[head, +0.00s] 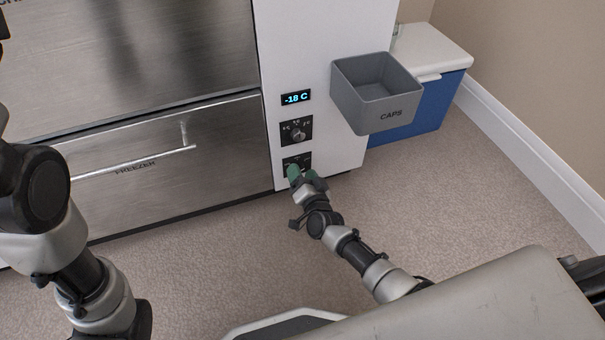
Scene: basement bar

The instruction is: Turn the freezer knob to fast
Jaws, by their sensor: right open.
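The freezer drawer (225,160) is brushed steel, labelled FREEZER, with a bar handle (130,164). To its right, a white panel carries a display (296,98) reading -18 C. Below it is an upper knob (298,135) on a black plate, its small marks too fine to read. A lower black control plate (303,159) is partly hidden by my right gripper (303,174). That gripper has green fingertips and is open in front of the lower plate; I cannot tell whether it touches a knob there. My left arm shows at the left, but its gripper does not.
A grey open bin labelled CAPS (376,95) juts from the panel, up and right of my right gripper. A blue cooler with a white lid (428,52) stands behind it. The carpet (215,255) in front is clear.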

